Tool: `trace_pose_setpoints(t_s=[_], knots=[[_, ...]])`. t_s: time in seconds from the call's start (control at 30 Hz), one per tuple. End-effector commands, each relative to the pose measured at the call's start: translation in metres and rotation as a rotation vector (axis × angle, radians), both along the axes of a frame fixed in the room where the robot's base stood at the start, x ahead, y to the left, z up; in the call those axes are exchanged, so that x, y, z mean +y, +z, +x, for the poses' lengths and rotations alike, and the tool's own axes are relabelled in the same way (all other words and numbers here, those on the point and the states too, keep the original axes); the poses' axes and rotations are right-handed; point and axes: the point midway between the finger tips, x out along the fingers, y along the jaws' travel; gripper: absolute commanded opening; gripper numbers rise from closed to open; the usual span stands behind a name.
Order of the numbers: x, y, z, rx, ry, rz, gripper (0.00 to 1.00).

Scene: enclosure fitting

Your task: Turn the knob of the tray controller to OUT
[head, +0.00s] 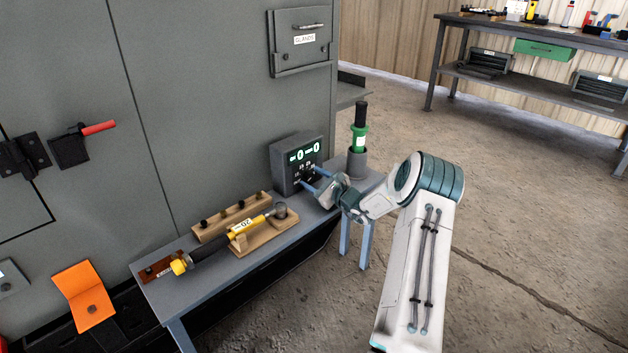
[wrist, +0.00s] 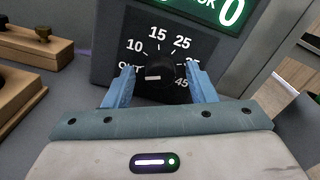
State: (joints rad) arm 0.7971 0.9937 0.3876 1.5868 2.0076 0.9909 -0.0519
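The tray controller is a grey box (head: 292,165) with a lit green display, standing on the bench against the cabinet. In the wrist view its dark dial panel (wrist: 207,48) fills the top middle. The black knob (wrist: 160,70) sits on it, with labels OUT, 10, 15, 25 and 45 around it. A short white mark on the knob lies nearly level, toward the OUT side; its exact setting is hard to tell. OUT is partly covered by a finger. My gripper (wrist: 161,82) is open, its blue fingers either side of the knob with gaps. The head view shows my gripper (head: 312,182) at the box.
A green-and-black tool (head: 359,130) stands in a grey holder right of the box. Left of it, a wooden rack (head: 232,217) and a yellow-and-black tool (head: 215,245) occupy the bench (head: 196,297). The grey cabinet (head: 200,100) rises behind. Open floor lies to the right.

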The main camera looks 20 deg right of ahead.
Motion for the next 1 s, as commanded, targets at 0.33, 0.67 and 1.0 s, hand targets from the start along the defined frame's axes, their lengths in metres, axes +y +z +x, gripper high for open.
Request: trace_pose_setpoints(t_s=[0.33,0.67,1.0], knots=[[-0.011,0.003,-0.026,0.001,-0.004,0.002,0.51],[-0.036,0.003,-0.097,0.001,-0.003,0.001,0.51],[-0.047,0.001,-0.129,0.0,0.001,0.0,0.51]])
